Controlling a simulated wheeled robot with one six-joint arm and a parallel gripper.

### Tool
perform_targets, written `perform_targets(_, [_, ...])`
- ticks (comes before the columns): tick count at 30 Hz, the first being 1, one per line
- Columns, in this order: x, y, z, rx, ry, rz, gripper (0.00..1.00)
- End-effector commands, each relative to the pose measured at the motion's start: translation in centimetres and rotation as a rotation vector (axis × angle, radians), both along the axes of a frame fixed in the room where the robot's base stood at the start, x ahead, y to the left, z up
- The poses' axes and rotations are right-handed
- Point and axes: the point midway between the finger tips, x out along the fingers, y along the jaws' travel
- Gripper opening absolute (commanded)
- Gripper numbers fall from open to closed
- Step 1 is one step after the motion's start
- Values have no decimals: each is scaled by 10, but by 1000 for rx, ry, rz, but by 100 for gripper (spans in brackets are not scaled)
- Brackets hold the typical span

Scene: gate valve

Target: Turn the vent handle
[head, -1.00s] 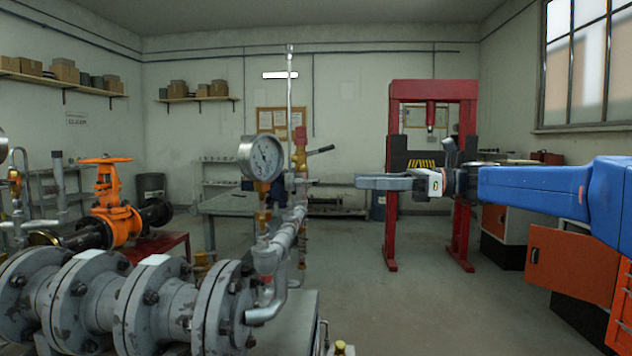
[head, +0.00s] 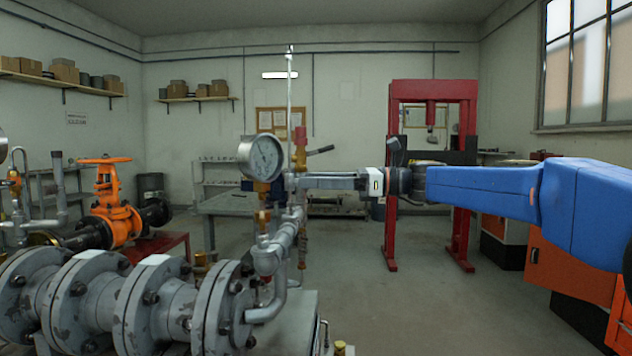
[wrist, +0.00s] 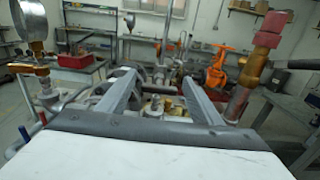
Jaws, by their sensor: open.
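My gripper (head: 298,182) reaches in from the right and is level with the small valve fittings on the upright pipe. In the wrist view its two fingers (wrist: 160,80) are spread apart. A small steel stem on a brass fitting (wrist: 154,108) shows between them, with no finger visibly closed on it. I cannot tell whether this is the vent handle. A black lever (head: 321,150) sticks out from a brass valve with a red top (head: 300,145), just above my gripper. That valve also stands right of the fingers in the wrist view (wrist: 262,50).
A round pressure gauge (head: 262,157) stands left of my fingertips. Grey flanged pipes (head: 140,305) fill the lower left, with an orange gate valve (head: 115,205) behind. A red press frame (head: 393,180) stands at the back. The floor at centre right is clear.

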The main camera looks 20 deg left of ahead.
Motion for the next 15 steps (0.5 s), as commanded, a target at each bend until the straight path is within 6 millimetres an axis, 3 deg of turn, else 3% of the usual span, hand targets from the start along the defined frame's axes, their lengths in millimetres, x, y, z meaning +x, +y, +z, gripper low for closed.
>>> perform_targets(4, [0,0,0,0,0,0,59])
perform_targets(9, [0,0,0,0,0,0,21])
perform_targets(10, [0,0,0,0,0,0,18])
perform_targets(15, [0,0,0,1,-4,0,18])
